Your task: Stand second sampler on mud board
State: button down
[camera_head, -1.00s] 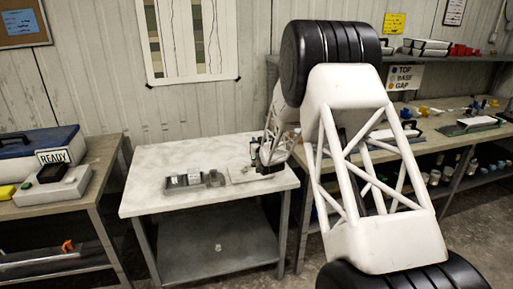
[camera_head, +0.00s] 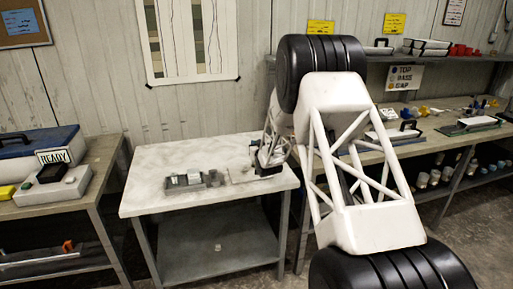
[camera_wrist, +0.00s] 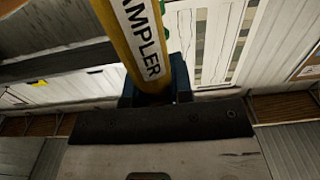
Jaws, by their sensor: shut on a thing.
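A yellow sampler (camera_wrist: 134,35), with a white label ending in "MPLER", fills the upper middle of the wrist view and is tilted there. My gripper (camera_wrist: 155,88) is shut on it, with dark blue jaws on both sides. In the head view my gripper (camera_head: 262,165) is small and dark above the right part of the white-topped table (camera_head: 160,158); the sampler cannot be made out there. A thin pale board (camera_head: 238,176), perhaps the mud board, lies just left of my gripper, partly hidden. Contact between sampler and board cannot be told.
A grey tray (camera_head: 185,188) with pale blocks lies left of the board. A left bench holds a blue-lidded case (camera_head: 40,143) and a "READY" sign (camera_head: 53,157). A right bench carries a green tray (camera_head: 470,127). The table's left part is clear.

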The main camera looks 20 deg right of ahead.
jog(key=shift+f, duration=0.65)
jog(key=c, duration=1)
grip_release()
jog(key=shift+r, duration=0.2)
jog(key=s, duration=1.2)
